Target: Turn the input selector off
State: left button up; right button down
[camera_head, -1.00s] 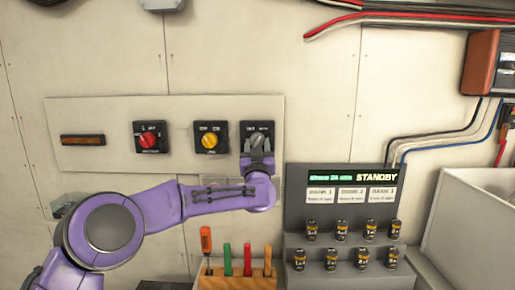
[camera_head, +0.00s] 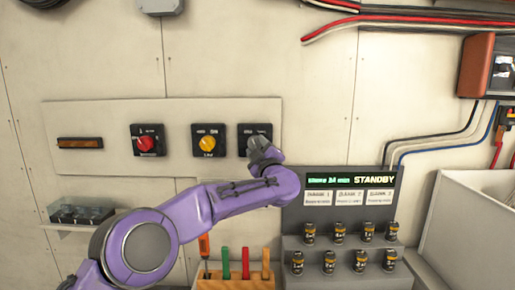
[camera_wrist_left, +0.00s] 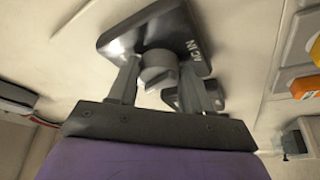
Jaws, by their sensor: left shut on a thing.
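The input selector (camera_head: 247,132) is taken to be the rightmost dark square switch on the pale wall panel. Its grey knob shows in the wrist view (camera_wrist_left: 157,66), with a dark plate behind it whose lettering I cannot read surely. My left gripper (camera_head: 259,148) is at this switch and shut on the knob, one finger on each side in the wrist view. In the head view the gripper hides the knob and much of the switch face, so its pointer setting cannot be told. My right gripper is not in view.
A yellow-knob switch (camera_head: 207,142) sits close on the left, and a red-knob switch (camera_head: 146,144) is further left. Below right stands a grey display unit (camera_head: 340,185) reading STANDBY, with several small dark cylinders. A wooden tool rack (camera_head: 237,283) stands under my forearm.

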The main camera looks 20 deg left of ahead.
pick_arm(q)
jog(key=shift+n+g+p, duration=0.3)
jog(key=shift+n+g, duration=0.1)
jog(key=shift+n, duration=0.8)
jog(key=shift+d, duration=0.1)
jog(key=o, duration=1)
jog(key=shift+r, duration=0.1)
jog(key=shift+o, duration=0.2)
jog(key=shift+s, duration=0.1)
jog(key=b+v, duration=0.5)
jog(key=v, duration=0.5)
jog(key=shift+d, duration=0.15)
jog(key=shift+s, duration=0.1)
